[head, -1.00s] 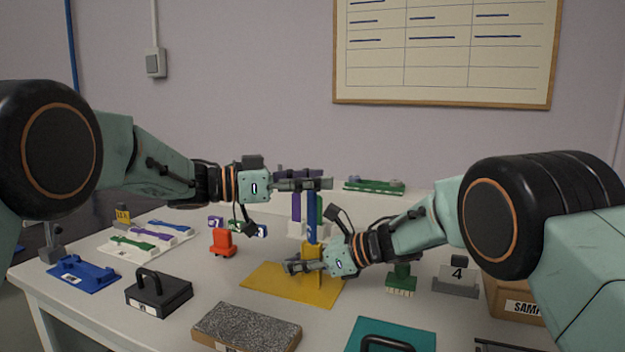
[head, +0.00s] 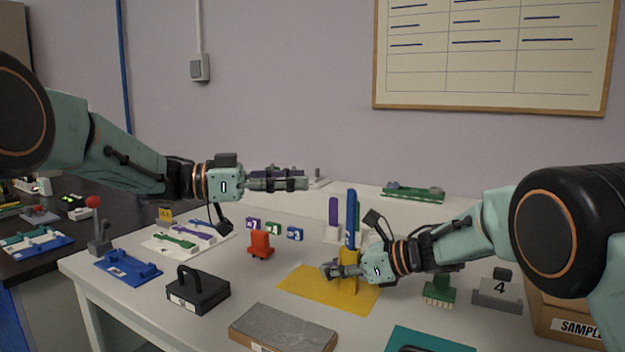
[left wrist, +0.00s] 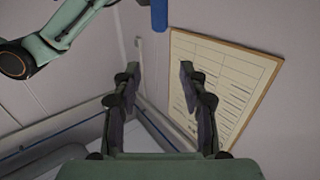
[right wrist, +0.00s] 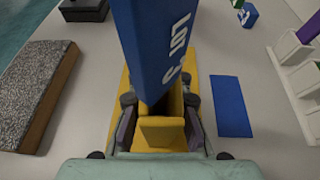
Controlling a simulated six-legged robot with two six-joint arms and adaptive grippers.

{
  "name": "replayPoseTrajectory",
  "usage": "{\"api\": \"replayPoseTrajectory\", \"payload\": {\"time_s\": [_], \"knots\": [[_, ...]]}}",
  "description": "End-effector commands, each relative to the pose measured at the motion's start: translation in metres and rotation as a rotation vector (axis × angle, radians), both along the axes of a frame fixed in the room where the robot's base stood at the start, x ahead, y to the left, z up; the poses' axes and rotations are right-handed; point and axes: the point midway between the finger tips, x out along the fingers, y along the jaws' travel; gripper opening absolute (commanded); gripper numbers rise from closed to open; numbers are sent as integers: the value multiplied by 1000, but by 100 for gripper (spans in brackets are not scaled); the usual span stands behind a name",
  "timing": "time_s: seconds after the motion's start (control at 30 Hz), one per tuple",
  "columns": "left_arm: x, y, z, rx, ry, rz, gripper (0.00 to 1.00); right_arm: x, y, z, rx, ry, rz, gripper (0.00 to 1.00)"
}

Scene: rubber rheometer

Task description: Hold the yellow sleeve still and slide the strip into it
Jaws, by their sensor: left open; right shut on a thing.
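The blue strip (head: 351,215) stands upright with its lower end in the yellow sleeve (head: 347,272); how deep it sits is hidden. The sleeve stands on a flat yellow base (head: 310,287). My right gripper (head: 330,270) is shut on the sleeve; the right wrist view shows its fingers either side of the sleeve (right wrist: 162,132), with the lettered strip (right wrist: 158,45) rising from it. My left gripper (head: 306,182) is open and empty, left of the strip's top and apart from it. The left wrist view shows the fingers (left wrist: 160,75) spread and the strip's end (left wrist: 159,15) beyond them.
A red block (head: 260,245), a black handled box (head: 198,289) and a grey slab (head: 284,328) lie left and in front of the base. White racks stand behind.

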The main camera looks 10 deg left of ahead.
Motion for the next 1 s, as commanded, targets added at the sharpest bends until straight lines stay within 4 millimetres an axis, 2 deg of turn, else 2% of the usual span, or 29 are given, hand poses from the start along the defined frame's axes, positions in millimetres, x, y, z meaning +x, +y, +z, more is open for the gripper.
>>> {"api": "replayPoseTrajectory", "payload": {"time_s": [0.13,0.47,0.5,0.57,0.7,1.0], "knots": [[-2,6,0,0,0,-1,43,0,0,0,0,0,0,0],[-2,5,0,0,0,-1,43,0,0,0,0,0,0,0],[-2,5,0,0,-1,0,46,0,0,0,0,0,0,0],[-2,5,4,0,-7,0,50,0,0,0,0,0,0,0],[-12,1,18,-18,-6,2,50,0,0,0,0,0,0,0],[-19,-3,14,70,-381,53,50,0,0,0,0,0,0,0]]}}
